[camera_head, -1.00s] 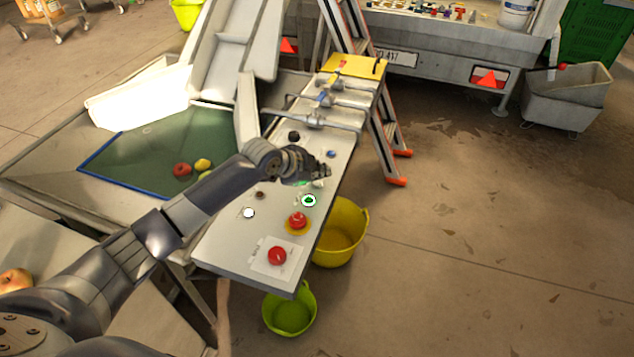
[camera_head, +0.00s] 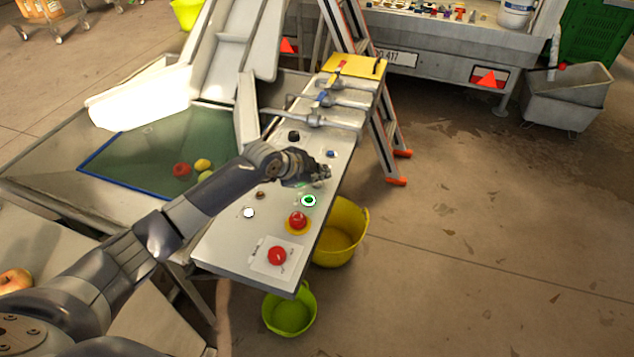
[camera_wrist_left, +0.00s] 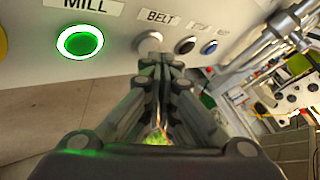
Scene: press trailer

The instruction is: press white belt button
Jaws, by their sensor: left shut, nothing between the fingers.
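The white belt button (camera_wrist_left: 147,40) sits under the "BELT" label (camera_wrist_left: 160,17) on the panel in the left wrist view. Its lower part is hidden behind my fingertips. My left gripper (camera_wrist_left: 150,62) is shut and empty, its tips right at the button; I cannot tell whether they touch it. In the head view, my left gripper (camera_head: 322,173) is over the right edge of the grey control panel (camera_head: 225,245) and hides the belt button there. My right gripper is not in view.
A lit green button (camera_wrist_left: 80,41) labelled "MILL" is left of the belt button; a black button (camera_wrist_left: 186,45) and a blue one (camera_wrist_left: 209,47) are right. Red buttons (camera_head: 298,220) are nearer on the panel. A yellow bucket (camera_head: 343,240) stands below its edge.

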